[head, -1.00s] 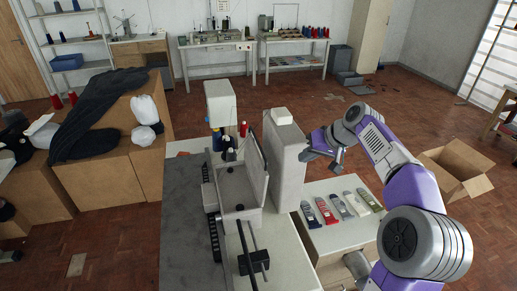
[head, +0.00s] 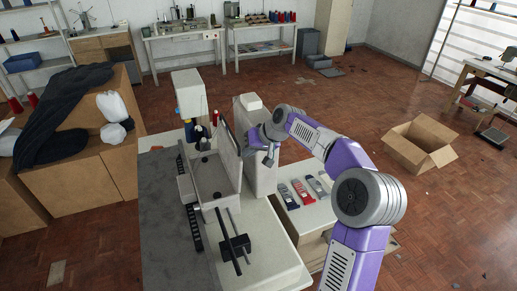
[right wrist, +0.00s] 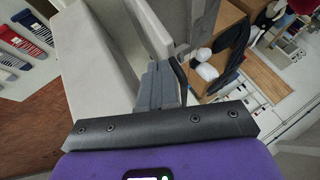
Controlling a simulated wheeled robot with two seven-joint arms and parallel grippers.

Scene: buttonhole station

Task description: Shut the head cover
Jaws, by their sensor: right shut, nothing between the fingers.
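The head cover (head: 229,150) is a grey hinged panel standing open, tilted up along the right side of the sewing machine head (head: 211,184). Its inner side faces left, over the open trough of the head. My right gripper (head: 269,160) is to the right of the cover, beside the pale machine column (head: 254,120). Its fingers (right wrist: 160,84) are shut and empty, pointing at the gap beside grey machine panels in the right wrist view. I cannot tell whether they touch the cover. My left gripper is not in view.
A black rod fixture (head: 235,243) is at the front of the machine table. Folded coloured pieces (head: 301,190) lie on the side table at right. An open cardboard box (head: 420,143) sits on the floor.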

